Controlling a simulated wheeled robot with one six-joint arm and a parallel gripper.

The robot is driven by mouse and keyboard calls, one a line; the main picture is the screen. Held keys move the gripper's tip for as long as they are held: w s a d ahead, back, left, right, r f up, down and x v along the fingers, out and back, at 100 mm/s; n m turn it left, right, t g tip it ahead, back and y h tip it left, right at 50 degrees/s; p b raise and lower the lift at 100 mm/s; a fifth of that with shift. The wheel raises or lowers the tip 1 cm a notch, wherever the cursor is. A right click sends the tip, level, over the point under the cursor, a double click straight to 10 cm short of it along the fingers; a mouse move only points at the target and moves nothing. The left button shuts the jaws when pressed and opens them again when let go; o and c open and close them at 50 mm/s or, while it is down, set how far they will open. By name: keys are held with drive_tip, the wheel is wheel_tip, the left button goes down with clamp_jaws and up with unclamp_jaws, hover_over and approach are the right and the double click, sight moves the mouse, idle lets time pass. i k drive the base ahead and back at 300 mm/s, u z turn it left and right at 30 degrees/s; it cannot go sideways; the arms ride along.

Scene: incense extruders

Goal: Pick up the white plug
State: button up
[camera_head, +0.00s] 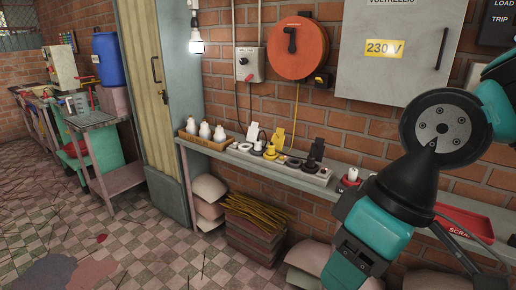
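Several small parts stand in a row on the narrow wall shelf (225,150) in the head view. A white upright piece (252,132) stands at the back of the row and may be the white plug; it is too small to be sure. A yellow plug-like part (271,152) and a black one (313,159) stand to its right. My teal and black arm fills the right side, in front of the shelf's right part. I cannot make out the fingertips of my gripper, and nothing visible shows it touching the row.
White bulb-shaped pieces (204,130) sit in a tray at the shelf's left end. A white and red item (350,177) is beside my arm. A red scrap tray (465,223) lies at right. Sacks and stacked crates (251,241) fill the space below. The tiled floor at left is open.

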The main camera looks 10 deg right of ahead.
sight(257, 144)
drive_tip(key=u, duration=0.4)
drive_tip(key=i, duration=0.85)
drive_tip(key=u, duration=0.5)
drive_tip(key=i, duration=1.2)
drive_tip(key=z, duration=0.45)
drive_tip(key=i, duration=0.7)
drive_tip(key=z, duration=0.3)
